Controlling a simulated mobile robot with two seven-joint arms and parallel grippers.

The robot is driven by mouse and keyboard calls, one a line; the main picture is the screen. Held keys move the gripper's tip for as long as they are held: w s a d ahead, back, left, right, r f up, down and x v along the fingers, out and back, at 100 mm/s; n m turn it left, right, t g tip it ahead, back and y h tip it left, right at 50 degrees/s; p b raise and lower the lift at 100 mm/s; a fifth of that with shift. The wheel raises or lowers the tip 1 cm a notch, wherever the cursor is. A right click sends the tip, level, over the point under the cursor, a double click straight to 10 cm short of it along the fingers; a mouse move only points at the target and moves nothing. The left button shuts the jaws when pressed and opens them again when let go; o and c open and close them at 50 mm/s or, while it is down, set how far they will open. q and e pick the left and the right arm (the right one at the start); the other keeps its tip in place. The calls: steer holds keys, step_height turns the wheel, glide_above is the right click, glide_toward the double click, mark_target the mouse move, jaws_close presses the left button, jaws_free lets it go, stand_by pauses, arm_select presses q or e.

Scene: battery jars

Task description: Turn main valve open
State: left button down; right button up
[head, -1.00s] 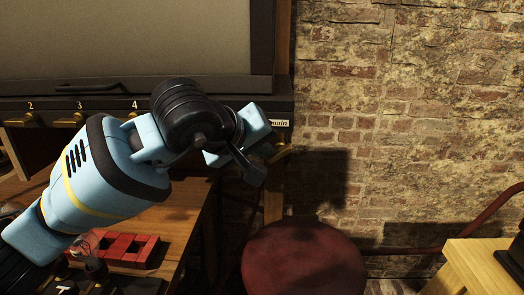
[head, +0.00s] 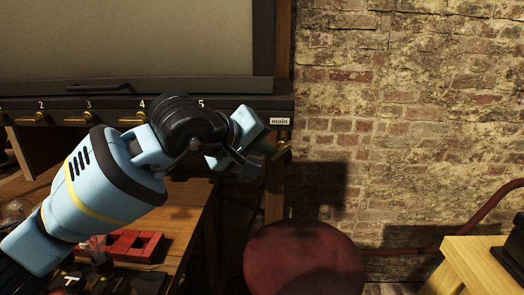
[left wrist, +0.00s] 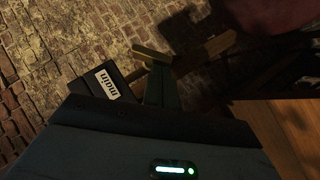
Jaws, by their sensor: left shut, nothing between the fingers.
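The main valve (head: 281,150) is a brass handle below the white "main" label (head: 280,121), at the right end of the dark panel. It also shows in the left wrist view as a brass bar (left wrist: 152,54) near its "main" label (left wrist: 107,84). My left gripper (head: 262,147) is shut and empty, its fingertips close to the left side of the main valve. In the left wrist view the fingers (left wrist: 160,85) point toward the brass bar. I cannot tell whether they touch it. My right gripper is in no view.
Brass valves numbered 2 (head: 35,118), 3 (head: 80,119) and 4 (head: 133,119) line the panel to the left. A red round stool seat (head: 304,259) stands below right, before a brick wall (head: 420,130). Red blocks (head: 130,245) lie on the wooden bench.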

arm_select(q)
step_height(320, 180, down, 2)
steer(key=n+h+b, duration=0.1)
steer(key=h+b, duration=0.1)
steer(key=shift+f+n+t+b, duration=0.15)
steer(key=shift+n+t+b, duration=0.15)
steer(key=shift+t, duration=0.1)
steer(key=shift+f, duration=0.35)
stand_by(0.4)
stand_by(0.4)
steer(key=shift+r+p, duration=0.55)
steer(key=shift+r, duration=0.3)
